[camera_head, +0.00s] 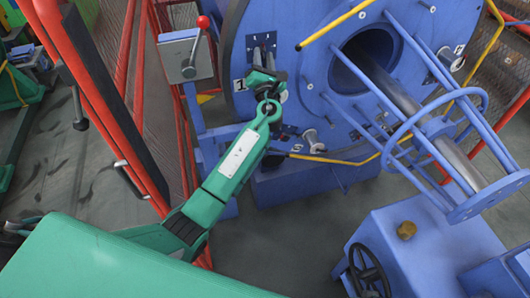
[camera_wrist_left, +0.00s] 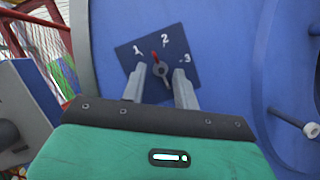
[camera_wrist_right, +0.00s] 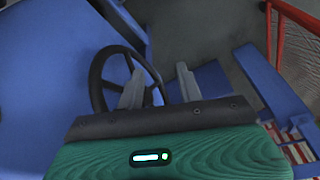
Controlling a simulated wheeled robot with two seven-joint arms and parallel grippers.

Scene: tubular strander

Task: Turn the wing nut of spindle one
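In the head view the plate (camera_head: 261,44) is just beyond the gripper, beside a white label 1 (camera_head: 239,85). My right gripper (camera_wrist_right: 160,82) is open and empty.
A black handwheel (camera_wrist_right: 108,78) is behind my right fingers; it also shows in the head view (camera_head: 367,272). A grey box with a red-knobbed lever (camera_head: 203,22) stands left of the disc. Yellow bars (camera_head: 335,25) and blue rods (camera_head: 400,60) project around it.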

